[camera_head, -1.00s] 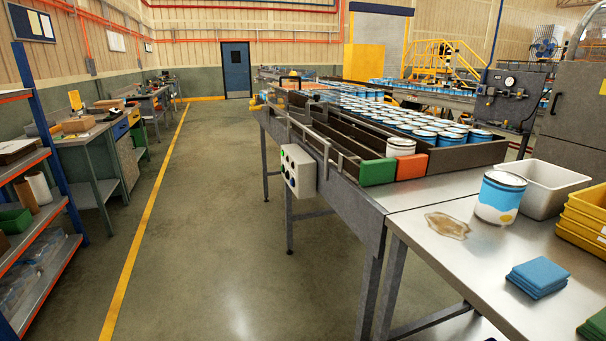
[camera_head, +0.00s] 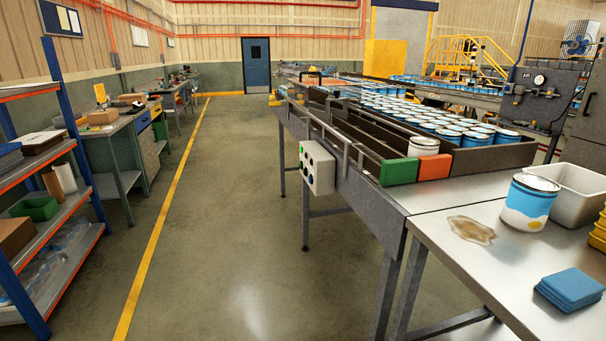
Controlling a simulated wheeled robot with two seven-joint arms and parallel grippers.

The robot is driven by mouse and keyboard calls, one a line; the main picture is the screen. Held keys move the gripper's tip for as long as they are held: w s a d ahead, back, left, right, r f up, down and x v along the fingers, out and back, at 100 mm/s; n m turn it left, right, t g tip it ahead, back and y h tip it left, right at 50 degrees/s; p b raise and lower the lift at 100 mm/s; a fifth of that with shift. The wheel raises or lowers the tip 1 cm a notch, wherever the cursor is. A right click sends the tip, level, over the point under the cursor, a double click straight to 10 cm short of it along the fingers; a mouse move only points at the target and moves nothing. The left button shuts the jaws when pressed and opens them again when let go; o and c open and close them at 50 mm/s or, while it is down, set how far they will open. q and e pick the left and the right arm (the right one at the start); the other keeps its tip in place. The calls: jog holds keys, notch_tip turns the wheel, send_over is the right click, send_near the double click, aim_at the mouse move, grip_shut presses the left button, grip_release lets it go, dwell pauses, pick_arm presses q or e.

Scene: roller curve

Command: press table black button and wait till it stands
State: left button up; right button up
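A light grey control box (camera_head: 317,167) is fixed to the near left side of the roller conveyor (camera_head: 352,186). Small buttons show on its face, including a green one and dark ones. They are too small to tell clearly which is the black button. Blue-and-white cans (camera_head: 440,124) stand in rows on the conveyor. One white can (camera_head: 423,147) is at its near end, behind a green block (camera_head: 399,171) and an orange-red block (camera_head: 434,167). Neither of my grippers is in view.
A metal table (camera_head: 480,270) at the right holds a can (camera_head: 529,201), a brown spill (camera_head: 471,230), blue cloths (camera_head: 570,289) and a white bin (camera_head: 572,190). Shelves (camera_head: 45,190) and workbenches (camera_head: 125,150) line the left. The floor (camera_head: 230,230) between is clear, with a yellow line (camera_head: 170,212).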

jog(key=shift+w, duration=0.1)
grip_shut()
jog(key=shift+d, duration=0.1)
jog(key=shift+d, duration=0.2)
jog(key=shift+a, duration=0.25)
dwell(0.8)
